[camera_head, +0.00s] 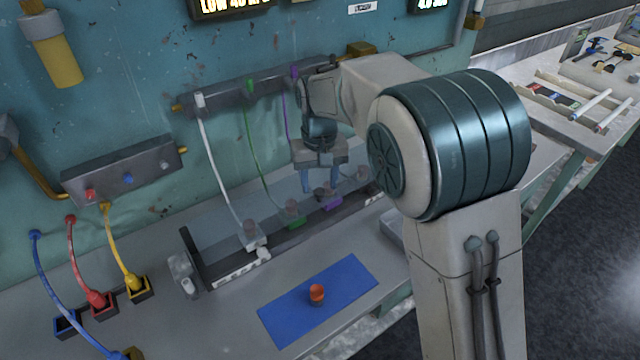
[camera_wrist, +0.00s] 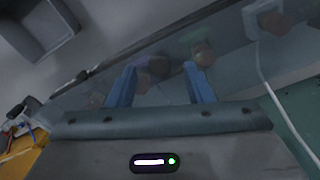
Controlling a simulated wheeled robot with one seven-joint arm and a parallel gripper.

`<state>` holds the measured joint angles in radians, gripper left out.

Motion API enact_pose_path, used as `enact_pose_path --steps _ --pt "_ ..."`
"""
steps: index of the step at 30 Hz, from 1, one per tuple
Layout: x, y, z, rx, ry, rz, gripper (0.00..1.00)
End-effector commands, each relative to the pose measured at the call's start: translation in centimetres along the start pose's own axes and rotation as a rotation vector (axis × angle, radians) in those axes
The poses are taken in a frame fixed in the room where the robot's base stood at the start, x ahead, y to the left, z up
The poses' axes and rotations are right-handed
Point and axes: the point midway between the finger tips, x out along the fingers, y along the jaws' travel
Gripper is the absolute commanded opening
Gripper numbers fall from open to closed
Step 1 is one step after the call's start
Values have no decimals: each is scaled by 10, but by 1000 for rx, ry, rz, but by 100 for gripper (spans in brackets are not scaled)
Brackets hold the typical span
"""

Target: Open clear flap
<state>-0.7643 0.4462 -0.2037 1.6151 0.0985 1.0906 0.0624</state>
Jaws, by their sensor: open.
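The clear flap (camera_head: 215,225) is a see-through panel leaning over a row of connectors at the foot of the teal wall. Its dark edge runs diagonally across the wrist view, with the clear panel (camera_wrist: 172,52) below and right of it. My gripper (camera_head: 321,186) is at the flap's right half, pointing down. Its blue fingers are apart, with nothing held between them, and they also show in the wrist view (camera_wrist: 160,75). Whether the fingertips touch the panel cannot be told. Blurred purple and green connectors show through the panel past the fingers.
White, green (camera_head: 292,217) and purple tubes run from a wall manifold (camera_head: 225,92) to the connectors. A blue mat (camera_head: 345,277) with an orange-red cap (camera_head: 317,292) lies in front. A grey tray (camera_head: 391,226) is to the right. Blue, red and yellow tubes are at left.

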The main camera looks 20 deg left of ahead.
Motion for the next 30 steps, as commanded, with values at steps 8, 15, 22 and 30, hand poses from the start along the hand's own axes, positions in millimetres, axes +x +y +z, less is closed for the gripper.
enact_pose_path --steps 8,15,22,30 --pt "18 0 0 0 0 0 47" --pt "19 0 0 0 0 0 44" --pt "18 0 0 0 0 -1 0" --pt "13 4 -5 6 2 -1 0"
